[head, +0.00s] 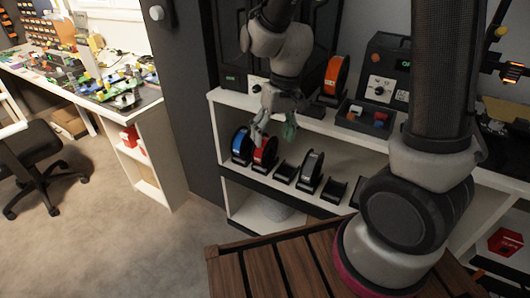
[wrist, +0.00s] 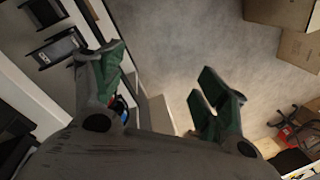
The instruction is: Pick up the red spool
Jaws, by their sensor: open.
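The red spool (head: 268,153) stands upright in a black holder on the lower white shelf, just right of a blue spool (head: 239,146). My gripper (head: 275,131) is open and empty, above and close to the red spool, with one finger in front of its upper part. I cannot tell whether they touch. In the wrist view my gripper (wrist: 160,78) shows its two green-padded fingers wide apart, with nothing between them. Only small red and blue bits show there beside the left finger, and most of the spools is hidden.
A dark grey spool (head: 312,169) and empty black holders (head: 285,173) stand to the right on the same shelf. The upper shelf (head: 232,97) is close by, with an orange spool (head: 335,75) and a tray (head: 365,119). A slatted wooden top (head: 290,267) is in front.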

